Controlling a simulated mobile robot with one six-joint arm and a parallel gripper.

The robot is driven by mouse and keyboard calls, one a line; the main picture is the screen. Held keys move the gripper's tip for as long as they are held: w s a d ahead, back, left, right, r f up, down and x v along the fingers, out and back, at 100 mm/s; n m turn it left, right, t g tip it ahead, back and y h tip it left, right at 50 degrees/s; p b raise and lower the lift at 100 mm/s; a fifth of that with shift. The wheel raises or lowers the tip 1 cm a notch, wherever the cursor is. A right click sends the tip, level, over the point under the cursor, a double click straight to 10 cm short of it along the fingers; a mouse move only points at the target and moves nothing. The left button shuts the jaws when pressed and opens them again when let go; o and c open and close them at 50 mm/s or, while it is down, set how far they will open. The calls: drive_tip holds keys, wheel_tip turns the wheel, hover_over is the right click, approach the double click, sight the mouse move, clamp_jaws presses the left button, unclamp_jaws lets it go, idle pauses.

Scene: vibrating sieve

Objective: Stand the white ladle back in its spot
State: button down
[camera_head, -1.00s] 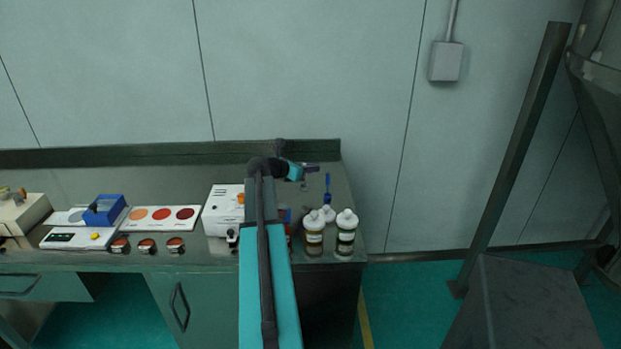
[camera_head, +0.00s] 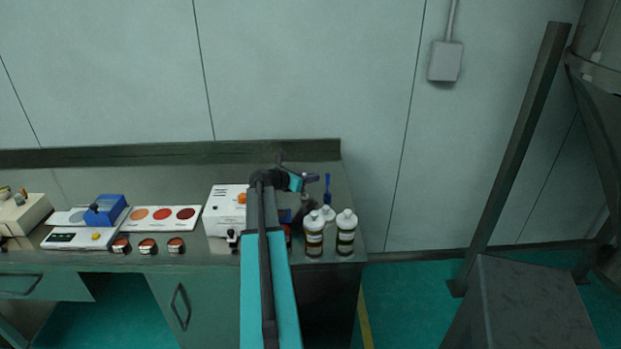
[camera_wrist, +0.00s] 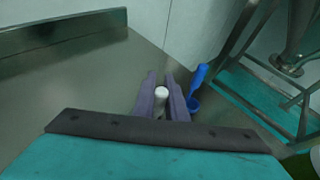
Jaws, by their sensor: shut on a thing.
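My gripper (camera_wrist: 160,80) is shut on the white ladle (camera_wrist: 161,93); its pale upper end shows between the two purple-grey fingers in the wrist view. The rest of the ladle is hidden below the fingers. In the head view my gripper (camera_head: 311,179) is over the right end of the steel bench, and I cannot make out the ladle in it. A blue ladle (camera_wrist: 198,80) stands upright just right of my fingers, apart from them. It also shows in the head view (camera_head: 327,187). I cannot make out the white ladle's spot.
Two white-capped bottles (camera_head: 314,234) (camera_head: 346,234) stand at the bench's front right, with another white thing (camera_head: 327,212) partly hidden behind them. A white device (camera_head: 223,212) stands left of my arm. The bench's right edge and the wall behind are close.

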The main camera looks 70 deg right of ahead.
drive_tip(key=shift+f, duration=0.1)
drive_tip(key=c, duration=1.8)
unclamp_jaws()
drive_tip(key=b+v, duration=0.2)
drive_tip(key=v, duration=1)
